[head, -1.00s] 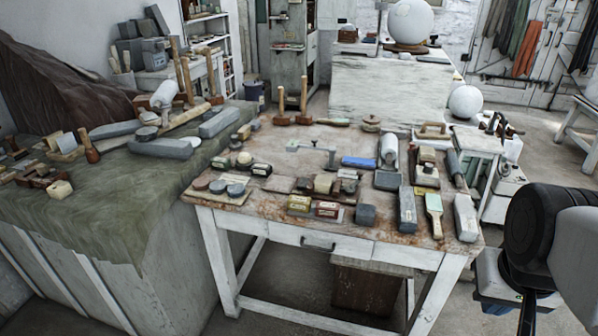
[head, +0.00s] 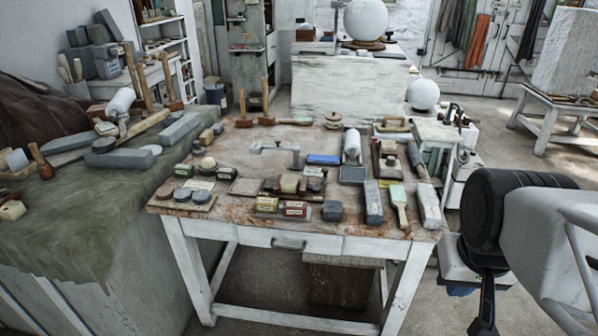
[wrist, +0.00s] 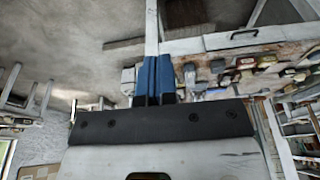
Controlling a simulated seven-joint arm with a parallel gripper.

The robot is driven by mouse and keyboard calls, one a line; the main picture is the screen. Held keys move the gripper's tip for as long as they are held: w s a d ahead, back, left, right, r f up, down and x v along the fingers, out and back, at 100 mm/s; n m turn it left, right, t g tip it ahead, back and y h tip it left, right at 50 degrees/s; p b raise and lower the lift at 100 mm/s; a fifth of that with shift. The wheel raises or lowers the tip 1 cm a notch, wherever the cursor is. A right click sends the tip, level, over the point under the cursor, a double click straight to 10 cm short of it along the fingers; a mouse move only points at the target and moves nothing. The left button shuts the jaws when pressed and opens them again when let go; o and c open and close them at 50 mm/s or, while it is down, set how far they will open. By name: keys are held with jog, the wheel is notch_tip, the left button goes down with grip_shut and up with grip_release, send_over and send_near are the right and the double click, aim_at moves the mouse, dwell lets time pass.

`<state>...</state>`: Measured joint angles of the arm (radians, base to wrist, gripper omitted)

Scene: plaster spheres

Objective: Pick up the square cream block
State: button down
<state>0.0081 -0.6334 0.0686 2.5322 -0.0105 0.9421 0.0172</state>
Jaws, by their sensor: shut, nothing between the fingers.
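A small cream block (head: 12,210) with a squarish face lies on the green-draped bench at the far left of the head view. Another small cream block (head: 289,183) sits among tools in the middle of the wooden table. I cannot tell which one the task names. My arm is at the right of the head view, beside the table and well apart from both blocks. In the wrist view my gripper (wrist: 155,80) has its blue fingers together with nothing held. I cannot make out either block for certain in the wrist view.
The wooden table (head: 225,212) is crowded with sanding blocks, brushes and stones. The green-draped bench (head: 75,215) also carries stones and mallets. A white plaster sphere (head: 422,94) stands behind the table at right. Bare floor (head: 510,140) shows at the right.

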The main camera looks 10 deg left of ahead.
jog(key=shift+c, duration=1)
grip_release()
